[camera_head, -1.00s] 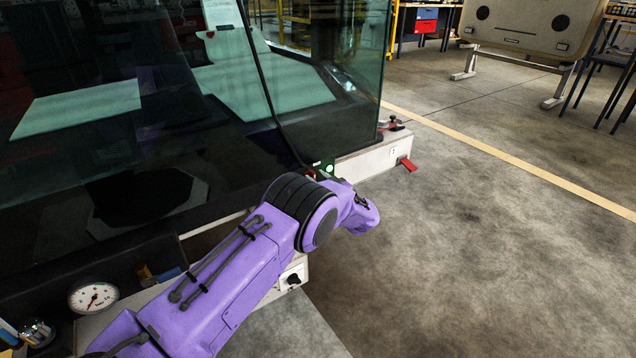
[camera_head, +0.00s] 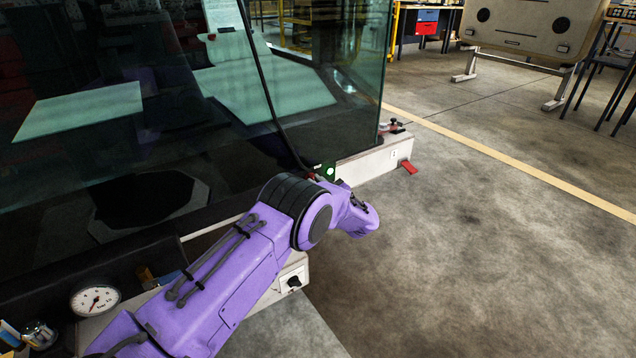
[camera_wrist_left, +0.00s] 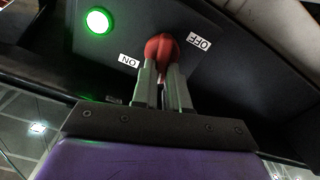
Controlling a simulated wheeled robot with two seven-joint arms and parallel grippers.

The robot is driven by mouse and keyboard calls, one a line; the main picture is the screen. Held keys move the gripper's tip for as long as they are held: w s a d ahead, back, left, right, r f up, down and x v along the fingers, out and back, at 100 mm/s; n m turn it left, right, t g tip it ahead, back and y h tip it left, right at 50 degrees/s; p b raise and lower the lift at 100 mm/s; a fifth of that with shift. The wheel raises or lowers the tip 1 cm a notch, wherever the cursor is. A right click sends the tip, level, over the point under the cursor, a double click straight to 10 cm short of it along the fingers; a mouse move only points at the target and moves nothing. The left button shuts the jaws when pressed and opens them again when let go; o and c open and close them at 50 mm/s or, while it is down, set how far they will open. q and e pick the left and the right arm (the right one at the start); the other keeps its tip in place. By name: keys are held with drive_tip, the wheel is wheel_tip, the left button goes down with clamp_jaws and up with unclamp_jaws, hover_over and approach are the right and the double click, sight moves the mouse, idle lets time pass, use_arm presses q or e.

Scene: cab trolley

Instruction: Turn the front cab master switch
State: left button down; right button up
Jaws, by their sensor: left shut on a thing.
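In the left wrist view a red switch handle (camera_wrist_left: 163,46) stands on a dark panel (camera_wrist_left: 112,32). An ON label (camera_wrist_left: 129,61) lies to its left and an OFF label (camera_wrist_left: 199,43) to its right. A round green lamp (camera_wrist_left: 97,21) is lit at the upper left. My left gripper (camera_wrist_left: 163,76) is shut on the red handle, one finger on each side. The handle's exact angle is partly hidden by the fingers. In the head view the panel's green lamp (camera_head: 328,171) shows just behind my purple left wrist, which hides the switch. My right gripper is out of view.
The cab's large glass pane (camera_head: 340,80) rises behind my left arm. A gauge (camera_head: 95,300) and a black knob (camera_head: 293,281) sit nearer. The floor at right is open.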

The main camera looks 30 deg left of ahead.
use_arm(q)
drive_tip(key=shift+s+a+f+n+b, duration=0.15)
drive_tip(key=shift+f+n+b, duration=0.1)
drive_tip(key=shift+n, duration=2.2)
drive_tip(key=shift+s+d+f+n+b, duration=0.15)
drive_tip(key=shift+f+n, duration=0.1)
drive_tip(key=shift+n, duration=2.15)
drive_tip(key=shift+s+a+f+n+b, duration=0.15)
drive_tip(key=shift+f+n+b, duration=0.1)
drive_tip(key=shift+n, duration=2.2)
drive_tip(key=c, duration=1.1)
unclamp_jaws()
drive_tip(key=shift+c, duration=0.2)
drive_tip(key=p+v, duration=0.3)
drive_tip(key=v, duration=0.7)
drive_tip(key=shift+s+d, duration=0.15)
drive_tip(key=shift+d, duration=0.1)
